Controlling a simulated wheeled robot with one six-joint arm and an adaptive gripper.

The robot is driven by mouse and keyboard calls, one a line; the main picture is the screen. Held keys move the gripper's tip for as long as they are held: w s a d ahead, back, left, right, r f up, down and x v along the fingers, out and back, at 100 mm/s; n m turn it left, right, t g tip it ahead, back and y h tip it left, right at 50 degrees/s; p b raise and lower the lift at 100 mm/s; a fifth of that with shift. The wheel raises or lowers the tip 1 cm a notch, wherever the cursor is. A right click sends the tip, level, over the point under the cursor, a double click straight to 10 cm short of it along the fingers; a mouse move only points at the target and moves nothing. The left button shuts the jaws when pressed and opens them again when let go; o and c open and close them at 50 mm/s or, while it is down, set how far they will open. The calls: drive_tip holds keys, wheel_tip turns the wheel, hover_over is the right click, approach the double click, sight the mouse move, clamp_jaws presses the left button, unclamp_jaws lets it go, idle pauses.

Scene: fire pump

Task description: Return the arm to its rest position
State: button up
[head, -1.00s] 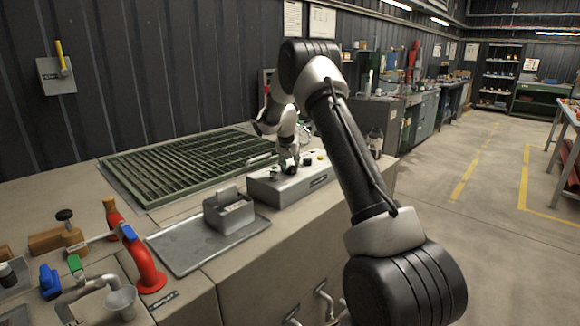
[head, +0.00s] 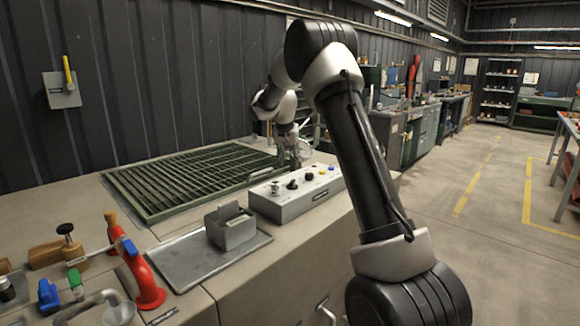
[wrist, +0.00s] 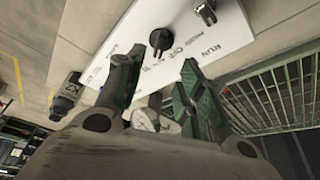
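My gripper (head: 295,158) hangs over the back edge of the control box (head: 318,203), beside the grating. In the wrist view my gripper (wrist: 158,68) shows two green-padded fingers spread apart with nothing held between them. The white face of the control box (wrist: 110,70) lies beyond the fingertips, with a black knob (wrist: 160,38) and printed words such as OFF and RUN. My arm is bent, its elbow high and its forearm reaching down over the bench.
A green grating (head: 190,178) lies behind the box. A metal tray (head: 180,270) with a small grey holder (head: 230,228) is at the front. A red pipe fitting (head: 143,275) and several tools stand at left. Open floor (head: 480,230) is at right.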

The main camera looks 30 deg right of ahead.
drive_tip(key=shift+r, duration=0.1)
idle(0.5)
drive_tip(key=s+a+f+n+g, duration=0.2)
drive_tip(key=s+f+n, duration=0.2)
drive_tip(key=s, duration=0.6)
drive_tip(key=s+a+r+n+t+y, duration=0.1)
drive_tip(key=s+r, duration=0.3)
drive_tip(key=s, duration=0.9)
drive_tip(key=s+a+r+n+t+y, duration=0.1)
drive_tip(key=s+a+r, duration=0.3)
drive_tip(key=s, duration=0.9)
drive_tip(key=s+a+r+n, duration=0.2)
drive_tip(key=s+a+r, duration=0.1)
drive_tip(key=s, duration=1)
drive_tip(key=shift+r+t+y, duration=0.4)
drive_tip(key=shift+r, duration=0.3)
